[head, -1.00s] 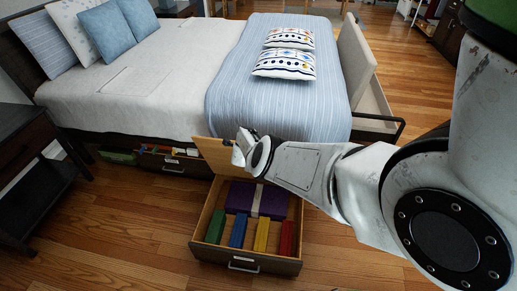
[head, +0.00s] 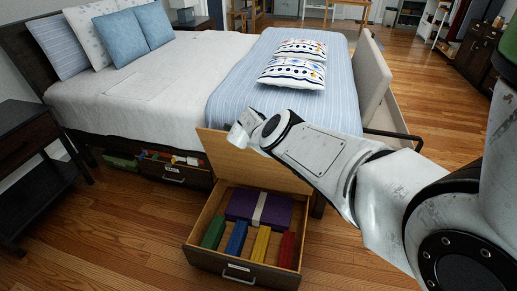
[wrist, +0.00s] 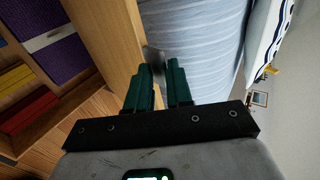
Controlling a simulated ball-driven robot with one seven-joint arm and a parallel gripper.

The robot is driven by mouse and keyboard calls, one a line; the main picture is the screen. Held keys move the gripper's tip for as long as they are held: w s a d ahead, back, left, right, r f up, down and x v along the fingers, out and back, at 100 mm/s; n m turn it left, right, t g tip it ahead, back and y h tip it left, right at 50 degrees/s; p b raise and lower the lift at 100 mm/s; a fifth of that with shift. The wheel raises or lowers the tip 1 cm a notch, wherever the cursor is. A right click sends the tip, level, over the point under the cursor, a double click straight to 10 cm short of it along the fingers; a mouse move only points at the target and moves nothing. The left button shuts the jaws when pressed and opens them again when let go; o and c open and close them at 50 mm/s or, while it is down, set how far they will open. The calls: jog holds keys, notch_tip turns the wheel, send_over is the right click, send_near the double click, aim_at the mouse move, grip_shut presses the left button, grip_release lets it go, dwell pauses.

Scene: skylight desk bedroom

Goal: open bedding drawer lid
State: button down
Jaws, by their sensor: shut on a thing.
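The bedding drawer (head: 228,263) is pulled out from under the bed. Its light wooden lid (head: 262,167) stands raised at the drawer's bed side, tilted up steeply. In the wrist view the lid (wrist: 107,40) is a wooden panel to the left of the fingers. My gripper (wrist: 160,78) has its dark green fingers close together on a small grey tab (wrist: 153,58) beside the lid's edge. In the head view my arm reaches the lid's top from the right and hides the fingertips.
A second drawer (head: 172,172) sits under the bed (head: 150,65) to the left. A dark nightstand (head: 28,140) stands at far left. Wooden floor in front is clear.

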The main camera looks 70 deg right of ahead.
jog(key=shift+s+d+r+b, duration=0.1)
jog(key=shift+d+r+b, duration=0.15)
jog(key=shift+d, duration=0.2)
jog(key=shift+s+d+r+b, duration=0.1)
jog(key=shift+d+b, duration=0.25)
jog(key=shift+d, duration=0.05)
dwell(0.6)
jog(key=c, duration=1.2)
grip_release()
jog(key=shift+s, duration=0.1)
jog(key=shift+c, duration=0.2)
jog(key=shift+f, duration=0.1)
jog(key=shift+a, duration=0.2)
